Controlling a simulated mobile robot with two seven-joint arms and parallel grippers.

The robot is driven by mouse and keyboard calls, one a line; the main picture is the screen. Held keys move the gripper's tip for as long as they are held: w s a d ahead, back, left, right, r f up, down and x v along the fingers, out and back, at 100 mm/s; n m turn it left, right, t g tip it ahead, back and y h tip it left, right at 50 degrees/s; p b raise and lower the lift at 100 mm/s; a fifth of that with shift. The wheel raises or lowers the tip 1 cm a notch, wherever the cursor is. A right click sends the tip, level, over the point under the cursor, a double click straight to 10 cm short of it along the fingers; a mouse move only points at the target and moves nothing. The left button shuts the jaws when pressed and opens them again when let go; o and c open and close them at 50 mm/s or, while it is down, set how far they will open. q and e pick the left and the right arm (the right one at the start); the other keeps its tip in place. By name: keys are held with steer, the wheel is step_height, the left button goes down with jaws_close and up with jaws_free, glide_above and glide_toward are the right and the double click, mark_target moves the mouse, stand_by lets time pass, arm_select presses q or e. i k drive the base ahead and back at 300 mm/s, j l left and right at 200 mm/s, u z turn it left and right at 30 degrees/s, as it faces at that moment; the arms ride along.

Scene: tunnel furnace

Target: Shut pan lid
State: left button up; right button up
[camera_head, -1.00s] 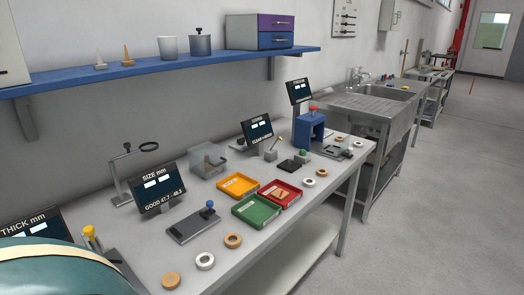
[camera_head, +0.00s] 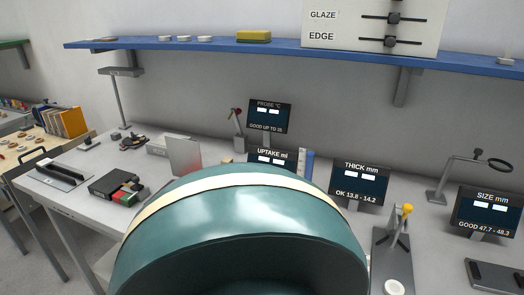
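I cannot make out a pan with certainty. Neither of my grippers is in view.
Displays for probe (camera_head: 269,115), uptake (camera_head: 272,156), thickness (camera_head: 359,184) and size (camera_head: 487,213) line the bench. A black box (camera_head: 117,185) stands at left. A yellow-knobbed gauge (camera_head: 406,211) is at right. A blue shelf (camera_head: 285,47) runs above.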

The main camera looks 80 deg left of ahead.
mark_target(184, 155)
steer(key=u, duration=3.3)
